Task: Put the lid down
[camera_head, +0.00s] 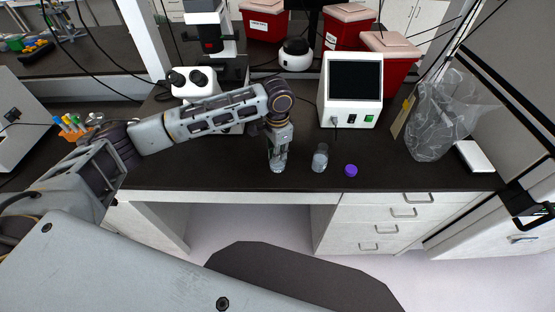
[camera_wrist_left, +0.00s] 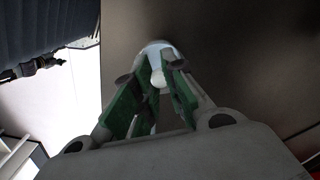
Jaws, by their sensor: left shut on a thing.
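A purple lid (camera_head: 351,170) lies on the dark bench top near the front edge, apart from both grippers. A small clear vessel (camera_head: 320,158) stands to its left. My left gripper (camera_head: 278,158) points down at the bench, left of that vessel. It is shut on a pale, see-through thing, which shows at the far end of the green finger pads (camera_wrist_left: 150,105) in the left wrist view as a whitish shape (camera_wrist_left: 157,62). The fingers hide much of it, and I cannot tell whether it touches the bench. My right gripper is not in view.
A white device with a dark screen (camera_head: 354,82) stands behind the lid. A microscope (camera_head: 207,75) stands behind my left arm. Red bins (camera_head: 390,58) line the back. A clear bag (camera_head: 438,115) is at the right.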

